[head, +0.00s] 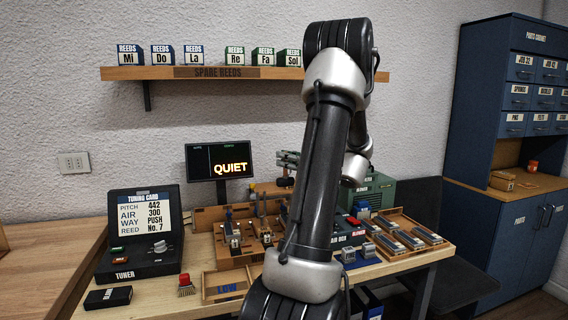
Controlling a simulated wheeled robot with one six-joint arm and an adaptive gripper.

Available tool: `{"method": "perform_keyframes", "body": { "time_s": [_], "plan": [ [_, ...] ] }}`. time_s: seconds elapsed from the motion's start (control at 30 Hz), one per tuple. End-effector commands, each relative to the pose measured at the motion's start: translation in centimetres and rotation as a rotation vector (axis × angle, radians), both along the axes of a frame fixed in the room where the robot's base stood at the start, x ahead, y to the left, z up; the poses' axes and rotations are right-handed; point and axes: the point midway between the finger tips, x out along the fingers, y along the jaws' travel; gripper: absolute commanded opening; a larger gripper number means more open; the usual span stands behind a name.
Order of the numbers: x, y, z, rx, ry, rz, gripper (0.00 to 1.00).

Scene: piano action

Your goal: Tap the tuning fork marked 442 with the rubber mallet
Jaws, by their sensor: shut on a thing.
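My gripper (288,161) shows in part left of my forearm, above the bench; the wrist behind it is partly hidden by my own arm. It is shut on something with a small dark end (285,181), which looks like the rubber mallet. Below it, a wooden rack (236,262) holds small upright metal pieces (233,236) that may be tuning forks. Their marks are too small to read, so I cannot tell which is 442. The tuning card (146,211) on the tuner reads pitch 442.
The black tuner (140,262) stands at the bench's left, with a black block (108,298) and red-topped brush (186,284) in front. A screen (220,162) reads QUIET. A green blower (375,193) and tray of reeds (408,240) lie right. A shelf (170,73) hangs above.

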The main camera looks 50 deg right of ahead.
Motion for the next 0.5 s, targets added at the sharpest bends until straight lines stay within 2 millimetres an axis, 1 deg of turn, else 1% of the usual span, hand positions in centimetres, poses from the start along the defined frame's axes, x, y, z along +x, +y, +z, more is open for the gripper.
{"method": "perform_keyframes", "body": {
  "time_s": [0.17,0.5],
  "plan": [
    [0.2,0.3,-0.9,0.001,0.000,0.002,0.00],
    [0.9,1.5,-4.0,0.001,0.000,0.002,0.00]
  ]
}}
